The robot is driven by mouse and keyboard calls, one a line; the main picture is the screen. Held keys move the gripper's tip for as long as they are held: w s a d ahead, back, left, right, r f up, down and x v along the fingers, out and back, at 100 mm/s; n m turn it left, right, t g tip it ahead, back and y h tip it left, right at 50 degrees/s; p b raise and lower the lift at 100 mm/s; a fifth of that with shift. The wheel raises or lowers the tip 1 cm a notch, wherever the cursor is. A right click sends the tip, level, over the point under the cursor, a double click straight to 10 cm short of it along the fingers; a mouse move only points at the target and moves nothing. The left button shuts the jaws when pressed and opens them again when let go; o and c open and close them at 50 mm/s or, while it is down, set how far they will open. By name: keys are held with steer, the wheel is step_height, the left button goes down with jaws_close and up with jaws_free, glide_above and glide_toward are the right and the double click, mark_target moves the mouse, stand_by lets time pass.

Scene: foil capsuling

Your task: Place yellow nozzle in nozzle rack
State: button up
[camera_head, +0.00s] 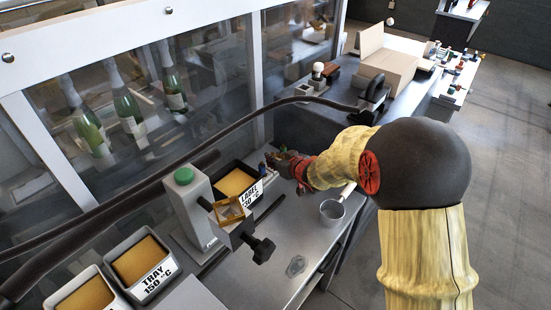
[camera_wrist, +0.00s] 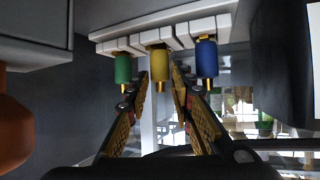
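In the wrist view, a yellow nozzle (camera_wrist: 159,66) with a brass tip hangs upright at the middle of the white slotted nozzle rack (camera_wrist: 205,27). A green nozzle (camera_wrist: 123,69) hangs to its left and a blue nozzle (camera_wrist: 207,58) to its right. My gripper (camera_wrist: 160,73) points at the yellow nozzle, with one fingertip on either side of it. The fingers are apart, with narrow gaps seeming to show beside the nozzle. In the head view my gripper (camera_head: 284,164) is small over the bench, and the rack and nozzles cannot be made out.
A label tray (camera_head: 238,182), a stand with a green button (camera_head: 184,176) and a small metal pot (camera_head: 333,210) are on the bench near my arm. In the wrist view a grey block (camera_wrist: 35,38) is at upper left.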

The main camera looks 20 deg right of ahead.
steer(key=shift+r, duration=0.15)
steer(key=shift+s+r, duration=0.15)
steer(key=shift+r, duration=0.05)
steer(key=s+d+r+m+g+h+p, duration=0.1)
steer(key=s+d+r+h+p, duration=0.15)
steer(key=s+r, duration=0.65)
steer(key=s+d+r+m+g+h+p, duration=0.15)
steer(key=s+d+r, duration=0.25)
steer(key=s+r, duration=0.5)
steer(key=s+a+g, duration=0.2)
steer(key=s+a, duration=0.1)
steer(key=s, duration=0.8)
steer(key=s+a+g+y, duration=0.1)
steer(key=s+a, duration=0.2)
steer(key=s, duration=0.8)
steer(key=shift+s+a+r+g, duration=0.25)
steer(key=shift+s+r+g, duration=0.05)
steer(key=shift+g, duration=0.05)
